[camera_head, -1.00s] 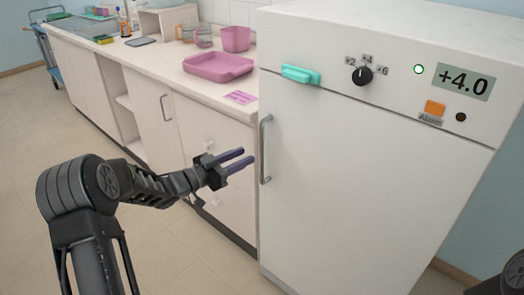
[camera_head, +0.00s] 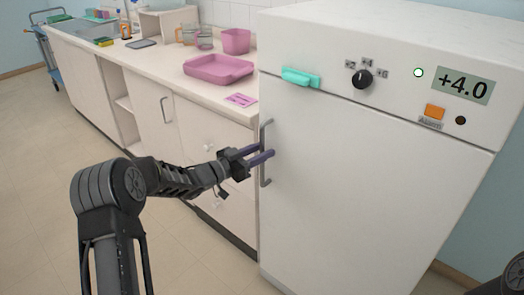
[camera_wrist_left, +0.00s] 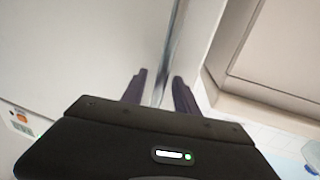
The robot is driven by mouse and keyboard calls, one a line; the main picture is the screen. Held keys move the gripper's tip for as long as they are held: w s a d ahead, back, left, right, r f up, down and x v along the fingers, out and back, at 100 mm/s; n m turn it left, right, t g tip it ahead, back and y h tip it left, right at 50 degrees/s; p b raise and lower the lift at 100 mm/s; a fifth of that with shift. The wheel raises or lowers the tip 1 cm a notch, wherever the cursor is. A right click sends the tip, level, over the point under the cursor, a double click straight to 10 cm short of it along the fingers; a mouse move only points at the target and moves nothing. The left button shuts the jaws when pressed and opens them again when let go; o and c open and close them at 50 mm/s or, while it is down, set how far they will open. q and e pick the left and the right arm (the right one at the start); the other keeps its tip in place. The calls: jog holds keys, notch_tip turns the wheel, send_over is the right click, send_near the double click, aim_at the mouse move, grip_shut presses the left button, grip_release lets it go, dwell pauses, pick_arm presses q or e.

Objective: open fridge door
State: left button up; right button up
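The white fridge (camera_head: 350,190) stands at the right with its door shut flush. Its grey vertical bar handle (camera_head: 265,178) is on the door's left edge. My left gripper (camera_head: 262,155) is at the middle of the handle, its two dark purple fingers apart. In the left wrist view the handle (camera_wrist_left: 166,65) runs between the open fingers of my left gripper (camera_wrist_left: 160,88), with a gap showing between them. I cannot tell whether a finger touches the bar. My right gripper is not in view.
A white counter with cabinets (camera_head: 150,115) runs along the left of the fridge. A pink tray (camera_head: 218,69), a pink container (camera_head: 236,41) and glassware stand on it. A teal clip-like object (camera_head: 300,77) is on the fridge front. The floor (camera_head: 45,180) at left is clear.

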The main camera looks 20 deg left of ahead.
pick_arm(q)
jog(key=shift+w+d, duration=0.1)
jog(key=shift+w, duration=0.05)
jog(key=shift+c, duration=0.3)
grip_shut()
dwell(1.1)
